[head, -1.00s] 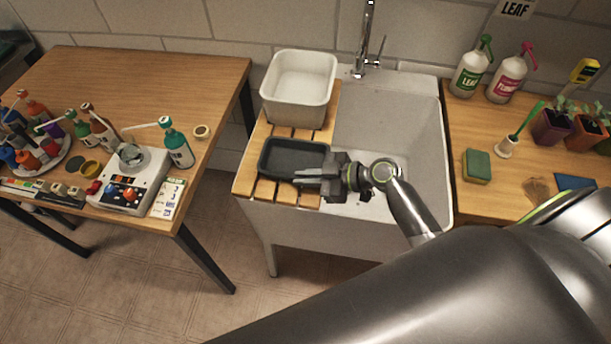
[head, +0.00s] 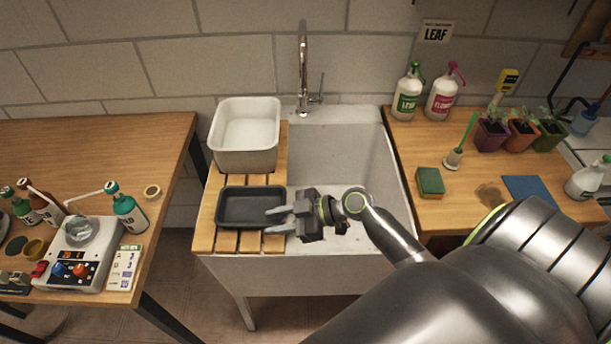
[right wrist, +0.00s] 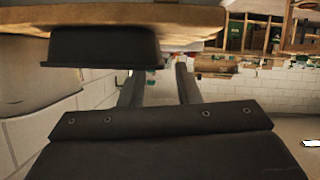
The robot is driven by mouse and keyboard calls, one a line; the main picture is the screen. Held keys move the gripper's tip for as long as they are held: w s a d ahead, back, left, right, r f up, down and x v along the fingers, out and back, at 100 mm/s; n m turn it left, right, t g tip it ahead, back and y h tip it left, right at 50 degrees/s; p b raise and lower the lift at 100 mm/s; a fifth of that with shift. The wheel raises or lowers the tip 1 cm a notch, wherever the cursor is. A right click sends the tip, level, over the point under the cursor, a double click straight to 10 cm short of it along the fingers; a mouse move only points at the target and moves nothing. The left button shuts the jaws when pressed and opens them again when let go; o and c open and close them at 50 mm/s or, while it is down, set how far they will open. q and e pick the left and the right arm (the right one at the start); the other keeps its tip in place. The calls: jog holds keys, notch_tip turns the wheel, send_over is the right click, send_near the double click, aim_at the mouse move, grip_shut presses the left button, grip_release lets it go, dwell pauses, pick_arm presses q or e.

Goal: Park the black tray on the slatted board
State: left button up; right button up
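The black tray (head: 236,216) is a shallow dark rectangular tray. It lies flat on the slatted wooden board (head: 203,236), which spans the left side of the sink, in front of a white tub. In the right wrist view, which is upside down, the tray (right wrist: 103,47) sits against the wooden surface (right wrist: 190,17). My right gripper (head: 270,221) is at the tray's right end. Its two fingers are apart with nothing held between them. The fingertips overlap the tray's right rim in the head view; I cannot tell if they touch. My left gripper is not in view.
The white tub (head: 246,157) stands behind the tray on the board. The sink basin (head: 345,165) with its tap (head: 303,75) lies to the right. A green sponge (head: 430,181) and bottles stand on the right counter. A table with a device (head: 78,255) is on the left.

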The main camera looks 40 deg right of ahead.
jog(key=b+v, duration=0.3)
jog(key=v, duration=0.6)
dwell(0.6)
